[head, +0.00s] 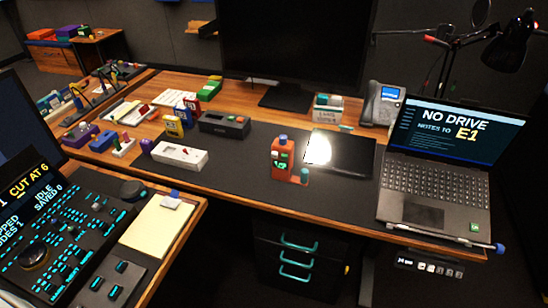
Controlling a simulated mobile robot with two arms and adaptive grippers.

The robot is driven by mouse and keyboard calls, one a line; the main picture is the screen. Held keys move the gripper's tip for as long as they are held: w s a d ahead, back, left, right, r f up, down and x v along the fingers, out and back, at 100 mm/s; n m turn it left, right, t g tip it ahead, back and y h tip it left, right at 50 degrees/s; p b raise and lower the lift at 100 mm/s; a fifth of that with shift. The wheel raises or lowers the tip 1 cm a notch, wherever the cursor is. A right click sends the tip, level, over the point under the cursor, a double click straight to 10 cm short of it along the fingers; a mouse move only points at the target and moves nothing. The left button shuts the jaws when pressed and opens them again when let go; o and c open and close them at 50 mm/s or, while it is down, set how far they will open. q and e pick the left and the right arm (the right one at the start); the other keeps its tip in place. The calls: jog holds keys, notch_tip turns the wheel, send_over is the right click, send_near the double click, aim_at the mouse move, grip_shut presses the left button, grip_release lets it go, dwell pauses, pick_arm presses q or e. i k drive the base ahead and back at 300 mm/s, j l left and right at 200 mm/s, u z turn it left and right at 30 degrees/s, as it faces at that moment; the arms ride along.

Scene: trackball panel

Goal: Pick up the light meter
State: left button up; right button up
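No label that I can read names the light meter, so I cannot tell for certain which device it is. A small upright orange-red device (281,158) with a blue-grey top and a green-lit face stands near the middle of the dark desk mat (240,177). A small orange piece with a teal knob (304,176) sits beside it at the right. A flat white device (180,155) lies to the left, and small yellow and blue upright items (174,127) stand behind that. Neither of my grippers is in view.
A black box-like device (224,124) sits behind the mat's left part. A dark tablet (352,155) with a bright glare lies right of the orange-red device. An open laptop (436,185) fills the desk's right end. The front of the mat is clear.

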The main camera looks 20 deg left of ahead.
aim_at(282, 170)
jog(key=i+l+u, duration=0.2)
jog(key=u, duration=0.2)
jog(key=i+l+u, duration=0.15)
jog(key=u, duration=0.2)
jog(key=l, duration=0.1)
